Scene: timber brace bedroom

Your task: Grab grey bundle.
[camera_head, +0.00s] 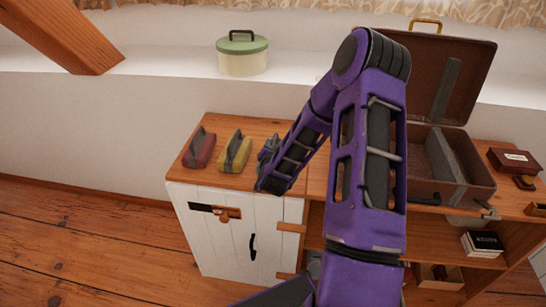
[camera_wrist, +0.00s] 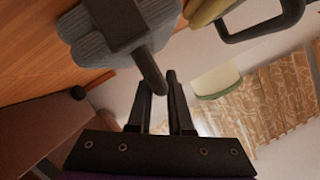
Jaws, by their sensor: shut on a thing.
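The grey bundle (camera_wrist: 88,38) fills the upper left of the wrist view, with a dark strap and a dark handle bar reaching toward my gripper. My gripper (camera_wrist: 158,88) is shut on that handle, its two dark fingers close together at the bar. In the head view only a small bluish-grey part of the bundle (camera_head: 267,146) shows beside the end of my arm, to the right of the yellow bundle. My arm hides the rest and the fingertips there. Whether the bundle touches the cabinet top is unclear.
A yellow bundle (camera_head: 235,151) and a red bundle (camera_head: 199,149) stand to the left on the wooden cabinet top. An open brown case (camera_head: 480,181) stands to the right behind my arm. A lidded pot (camera_head: 242,56) sits on the ledge behind.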

